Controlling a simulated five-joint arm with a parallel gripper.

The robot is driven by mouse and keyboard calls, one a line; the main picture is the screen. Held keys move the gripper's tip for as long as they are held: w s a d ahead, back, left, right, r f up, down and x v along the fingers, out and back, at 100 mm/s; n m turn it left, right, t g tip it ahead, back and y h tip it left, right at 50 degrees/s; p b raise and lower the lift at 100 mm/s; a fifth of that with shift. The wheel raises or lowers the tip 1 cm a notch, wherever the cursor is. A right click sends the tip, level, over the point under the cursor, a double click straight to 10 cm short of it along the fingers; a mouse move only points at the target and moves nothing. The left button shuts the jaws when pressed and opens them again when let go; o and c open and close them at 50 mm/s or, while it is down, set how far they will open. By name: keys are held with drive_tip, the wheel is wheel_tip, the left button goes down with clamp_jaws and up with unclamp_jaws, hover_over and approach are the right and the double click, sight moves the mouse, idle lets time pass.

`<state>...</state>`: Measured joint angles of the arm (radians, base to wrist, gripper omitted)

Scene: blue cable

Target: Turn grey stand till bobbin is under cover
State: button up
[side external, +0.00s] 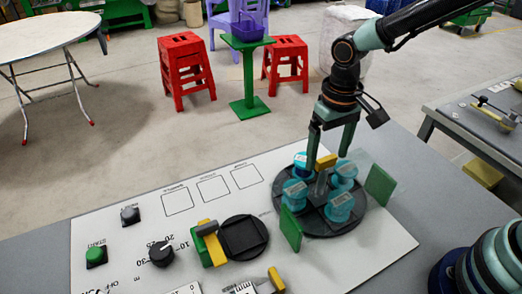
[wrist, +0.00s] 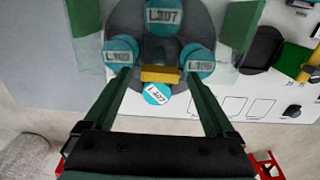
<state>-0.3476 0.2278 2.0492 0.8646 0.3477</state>
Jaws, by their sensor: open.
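The dark grey round stand (side external: 322,222) sits on the white board and carries several blue bobbins with white labels. One bobbin (side external: 340,206) is at its front, and another (wrist: 163,16), labelled L307, is at the top of the wrist view.
Left of the stand are a black round holder (side external: 244,237) with a yellow-and-green block (side external: 211,243), a black knob (side external: 161,253) and a green button (side external: 96,255). Printed squares mark the board's back. Red stools (side external: 186,70) stand on the floor beyond.

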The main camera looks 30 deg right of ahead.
drive_tip(key=shift+f, duration=0.1)
clamp_jaws()
drive_tip(key=shift+n, duration=9)
